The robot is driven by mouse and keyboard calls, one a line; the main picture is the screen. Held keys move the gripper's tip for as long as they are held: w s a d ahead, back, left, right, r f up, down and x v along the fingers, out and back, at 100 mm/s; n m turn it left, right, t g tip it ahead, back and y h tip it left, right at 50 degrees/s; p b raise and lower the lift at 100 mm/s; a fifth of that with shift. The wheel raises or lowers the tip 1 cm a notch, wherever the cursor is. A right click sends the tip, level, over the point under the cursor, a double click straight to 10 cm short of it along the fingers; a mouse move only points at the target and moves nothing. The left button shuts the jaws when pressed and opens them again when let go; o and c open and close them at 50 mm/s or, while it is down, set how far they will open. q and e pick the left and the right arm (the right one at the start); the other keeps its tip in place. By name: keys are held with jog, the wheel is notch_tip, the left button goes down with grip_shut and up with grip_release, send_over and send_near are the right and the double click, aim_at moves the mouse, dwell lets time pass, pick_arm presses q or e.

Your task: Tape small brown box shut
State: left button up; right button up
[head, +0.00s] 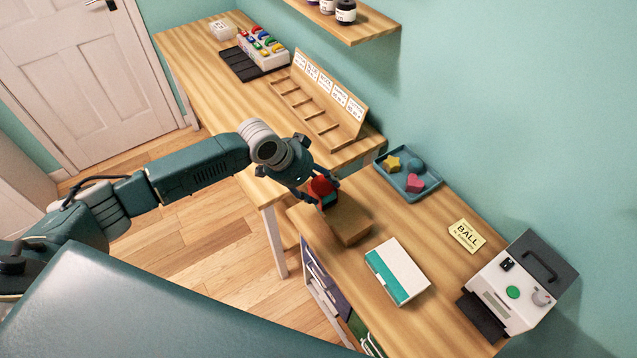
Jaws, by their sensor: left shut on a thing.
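The small brown box (350,224) sits on the wooden table near its front left edge. My left gripper (322,193) is above the far left end of the box, pointing down. It is shut on a small red and teal object (321,185), which looks like a tape dispenser. The gripper and this object hide part of the box top, so I cannot tell whether the object touches the box or whether tape is on it. My right gripper is not in view.
A white and teal box (404,264) lies in front of the brown box. A blue tray (427,187) with colored shapes is behind it. A "BALL" card (467,236) and a white machine (513,290) are at the right. A wooden rack (318,110) stands on the far table.

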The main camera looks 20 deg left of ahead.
pick_arm(q)
jog(key=shift+p, duration=1.2)
dwell(1.9)
jog(key=shift+s+d, duration=0.15)
jog(key=shift+s+d+p, duration=0.4)
jog(key=shift+s+d, duration=0.1)
jog(key=shift+d, duration=0.15)
jog(key=shift+s+d, duration=0.7)
jog(key=shift+d, duration=0.15)
jog(key=shift+s+d, duration=0.1)
jog(key=shift+s+d, duration=0.55)
jog(key=shift+d, duration=0.2)
jog(key=shift+s, duration=0.1)
